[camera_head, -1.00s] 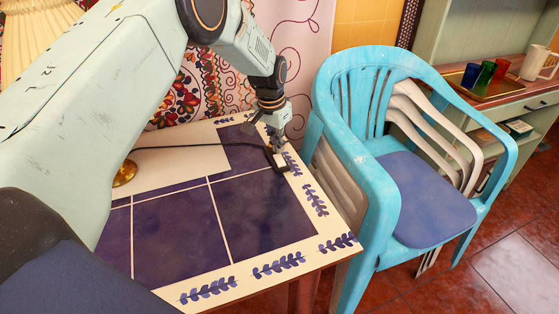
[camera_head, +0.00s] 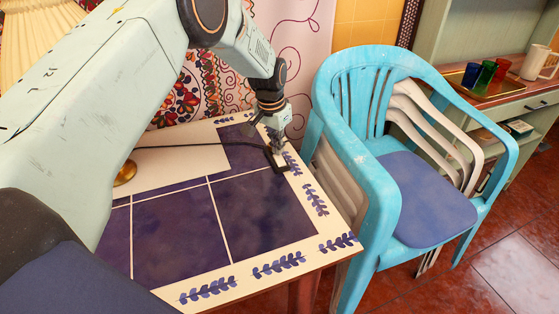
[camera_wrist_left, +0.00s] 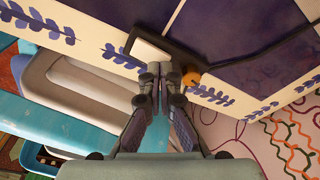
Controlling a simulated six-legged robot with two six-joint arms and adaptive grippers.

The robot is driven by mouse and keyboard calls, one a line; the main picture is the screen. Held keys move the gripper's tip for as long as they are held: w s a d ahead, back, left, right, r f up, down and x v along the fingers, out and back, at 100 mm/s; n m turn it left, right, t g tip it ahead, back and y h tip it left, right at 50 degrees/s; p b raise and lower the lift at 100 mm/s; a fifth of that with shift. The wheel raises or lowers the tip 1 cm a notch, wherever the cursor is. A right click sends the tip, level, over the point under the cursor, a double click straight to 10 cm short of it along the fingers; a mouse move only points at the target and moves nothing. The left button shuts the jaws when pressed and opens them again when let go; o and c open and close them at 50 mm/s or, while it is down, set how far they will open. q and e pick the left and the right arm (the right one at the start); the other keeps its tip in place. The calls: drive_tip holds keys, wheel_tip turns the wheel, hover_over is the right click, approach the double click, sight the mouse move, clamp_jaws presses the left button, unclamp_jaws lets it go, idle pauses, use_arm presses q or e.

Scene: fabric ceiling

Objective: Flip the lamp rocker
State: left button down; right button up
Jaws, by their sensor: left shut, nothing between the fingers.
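The lamp switch is a dark-framed block with a white rocker (camera_head: 281,159) on the table near its right edge, joined to a dark cord. In the left wrist view its white rocker (camera_wrist_left: 149,51) shows just beyond my fingertips, with a small orange part (camera_wrist_left: 190,78) at one end of the dark housing. My left gripper (camera_head: 277,147) points down at the switch, its tips close over it. In the left wrist view my left gripper (camera_wrist_left: 159,71) has its fingers together and empty. I cannot tell whether the tips touch the rocker. My right gripper is not in view.
The table (camera_head: 245,271) has purple panels and a leaf-patterned border. A brass lamp base (camera_head: 125,173) stands at the cord's other end. Blue and white plastic chairs (camera_head: 384,215) stand close to the right. A patterned cloth (camera_head: 300,40) hangs behind the table.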

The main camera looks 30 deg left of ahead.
sight(277, 156)
use_arm(q)
drive_tip(key=shift+f+b, duration=0.3)
drive_tip(key=shift+f, duration=0.35)
idle(0.4)
drive_tip(key=shift+r, duration=0.15)
drive_tip(key=shift+r+p, duration=3.05)
drive_tip(key=shift+r, duration=0.35)
